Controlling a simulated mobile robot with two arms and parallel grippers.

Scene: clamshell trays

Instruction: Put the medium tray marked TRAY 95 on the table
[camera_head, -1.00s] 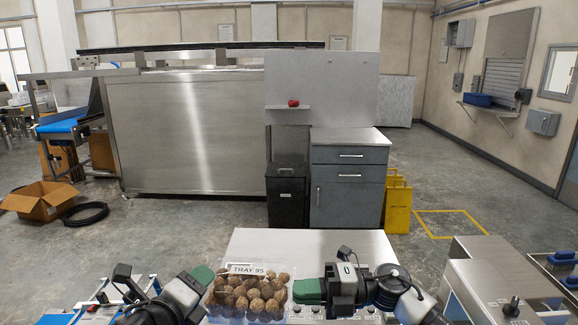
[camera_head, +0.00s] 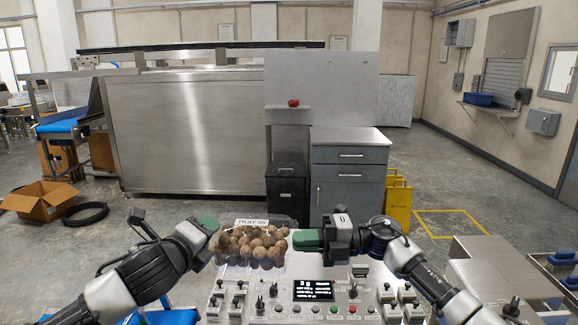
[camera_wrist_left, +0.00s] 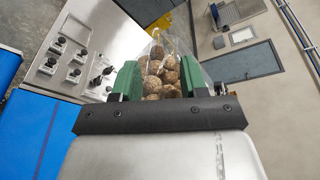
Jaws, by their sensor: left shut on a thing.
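The clear tray marked TRAY 95 (camera_head: 256,262) holds several round brown items, and its white label shows along the top edge. In the head view it is raised in front of me, between my two grippers. My left gripper (camera_head: 208,225) is shut on its left end. In the left wrist view the tray (camera_wrist_left: 160,72) sits between the green fingers of that gripper (camera_wrist_left: 158,85). My right gripper (camera_head: 306,240) has its green fingertips at the tray's right end. Its finger gap is hidden, so I cannot tell whether it grips.
A control panel (camera_head: 345,300) with knobs, buttons and a small screen stands directly below and right of the tray. A steel unit (camera_head: 500,268) is at the right. Beyond lie open floor, a grey cabinet (camera_head: 349,185), yellow stands (camera_head: 397,205) and a cardboard box (camera_head: 40,200).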

